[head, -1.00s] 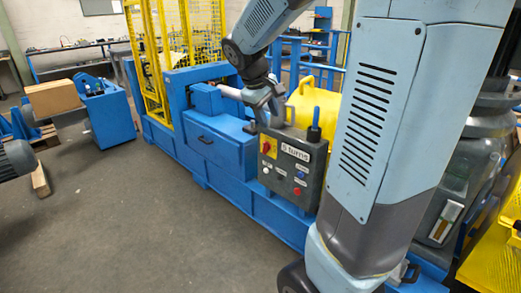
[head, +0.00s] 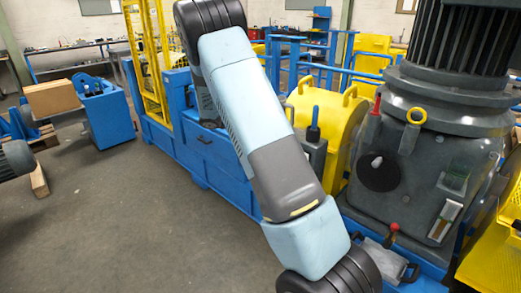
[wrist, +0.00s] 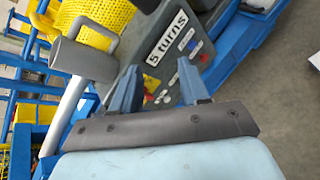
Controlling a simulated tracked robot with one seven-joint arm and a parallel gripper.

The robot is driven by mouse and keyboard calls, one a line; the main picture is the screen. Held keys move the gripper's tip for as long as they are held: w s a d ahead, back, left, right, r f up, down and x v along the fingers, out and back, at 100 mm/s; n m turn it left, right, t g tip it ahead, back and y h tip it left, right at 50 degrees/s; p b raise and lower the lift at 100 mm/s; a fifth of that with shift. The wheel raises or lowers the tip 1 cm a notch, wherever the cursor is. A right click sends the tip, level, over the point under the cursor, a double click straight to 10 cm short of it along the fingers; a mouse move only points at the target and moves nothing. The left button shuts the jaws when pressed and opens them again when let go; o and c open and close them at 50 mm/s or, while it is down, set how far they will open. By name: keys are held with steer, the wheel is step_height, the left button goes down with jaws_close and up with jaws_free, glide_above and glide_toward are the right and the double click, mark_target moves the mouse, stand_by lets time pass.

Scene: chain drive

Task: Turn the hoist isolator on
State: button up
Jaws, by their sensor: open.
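The grey control box, marked "5 turns", shows in the wrist view (wrist: 187,28) with several coloured buttons on its face. A small yellow and red patch, which looks like the rotary isolator (wrist: 149,98), shows low between my fingers. It is partly hidden, so its handle's position cannot be told. My gripper (wrist: 157,78) is open and empty, its two blue-grey fingers pointing at the box face. I cannot tell whether they touch it. In the head view my arm hides the gripper and the box's switch face; only part of the box (head: 319,156) shows.
A blue-handled lever (head: 314,116) stands by the box. A yellow cover (head: 343,118) and a large grey motor housing (head: 440,150) with a red-handled lever (head: 376,105) are to the right. A grey tube-like part (wrist: 82,60) lies left of my fingers.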

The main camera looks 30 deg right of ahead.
steer(key=w+f+n+t+h, duration=0.25)
steer(key=w+f+n, duration=0.35)
steer(key=f, duration=0.4)
steer(key=w+f+n+t+h, duration=0.2)
steer(key=w+f+n+t, duration=0.2)
steer(key=w+f, duration=0.45)
steer(key=s+f+x, duration=0.1)
steer(key=x, duration=1)
steer(key=shift+d+f, duration=0.35)
steer(key=shift+d, duration=0.15)
jaws_close()
